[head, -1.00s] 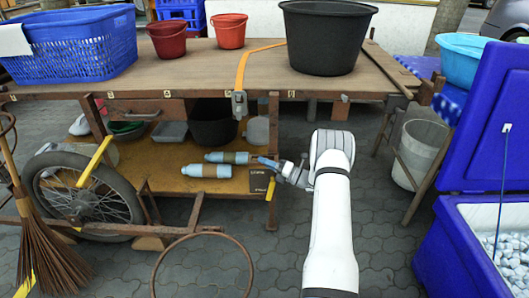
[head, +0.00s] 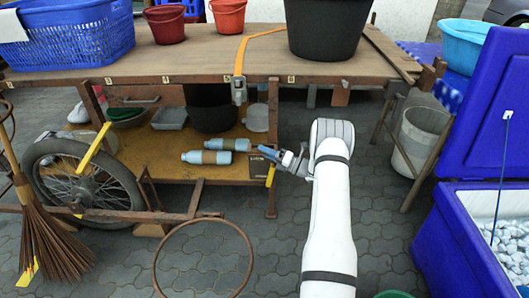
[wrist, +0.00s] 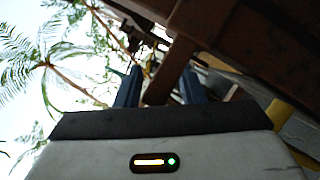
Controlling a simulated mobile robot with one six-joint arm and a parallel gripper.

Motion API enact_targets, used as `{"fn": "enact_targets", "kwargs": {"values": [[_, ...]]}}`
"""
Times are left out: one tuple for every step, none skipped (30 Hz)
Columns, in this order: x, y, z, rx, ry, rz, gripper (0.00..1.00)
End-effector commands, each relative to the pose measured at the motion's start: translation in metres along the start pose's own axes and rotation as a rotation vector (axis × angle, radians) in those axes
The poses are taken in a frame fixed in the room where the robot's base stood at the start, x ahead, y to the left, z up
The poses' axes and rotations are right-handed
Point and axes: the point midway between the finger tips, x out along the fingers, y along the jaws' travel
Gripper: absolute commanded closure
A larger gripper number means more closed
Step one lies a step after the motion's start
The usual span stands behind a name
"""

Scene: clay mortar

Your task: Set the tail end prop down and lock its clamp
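The wooden cart (head: 160,62) has a rusty brown leg (head: 273,120) at its right side, which looks like the tail end prop. A yellow bar (head: 270,175) shows low beside this leg. A grey metal clamp-like piece (head: 239,88) with an orange strap hangs at the table's front edge; whether it is the prop's clamp I cannot tell. My gripper (head: 264,151) is in front of the leg, just above the yellow bar. In the wrist view its blue fingers (wrist: 160,88) stand apart; a brown beam shows between them, seemingly beyond them. Contact with the leg cannot be told.
Two blue bottles (head: 206,157) lie on the lower shelf (head: 185,175), left of my gripper. A spoked wheel (head: 80,185) and a rusty ring (head: 204,258) are at the left and front. A blue cooler (head: 450,240) stands at the right. A black tub (head: 326,30) sits on top.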

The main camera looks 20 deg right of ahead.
Motion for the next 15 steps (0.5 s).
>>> {"fn": "enact_targets", "kwargs": {"values": [[-0.005, 0.001, 0.001, 0.001, -0.002, -0.002, 0.65], [-0.009, 0.001, 0.001, 0.001, -0.002, -0.002, 0.65], [-0.014, 0.001, 0.002, 0.001, -0.003, -0.002, 0.65], [-0.019, 0.002, 0.002, 0.001, -0.004, -0.002, 0.65], [-0.025, 0.002, 0.002, 0.002, -0.004, -0.002, 0.65], [-0.032, 0.002, 0.002, 0.002, -0.004, -0.002, 0.65], [-0.037, 0.002, 0.002, 0.002, -0.004, -0.003, 0.65], [-0.043, 0.001, 0.002, 0.002, -0.004, -0.003, 0.65], [-0.049, 0.001, 0.002, 0.002, -0.003, -0.002, 0.65], [-0.054, 0.001, 0.002, 0.002, -0.003, -0.001, 0.65], [-0.058, 0.001, 0.002, 0.001, -0.004, -0.002, 0.65], [-0.063, 0.001, 0.002, 0.001, -0.002, -0.002, 0.65], [-0.066, 0.001, 0.001, 0.001, -0.002, -0.001, 0.65], [-0.069, 0.000, 0.001, 0.001, -0.001, -0.001, 0.65], [-0.071, 0.000, 0.001, 0.001, -0.002, -0.001, 0.65]]}}
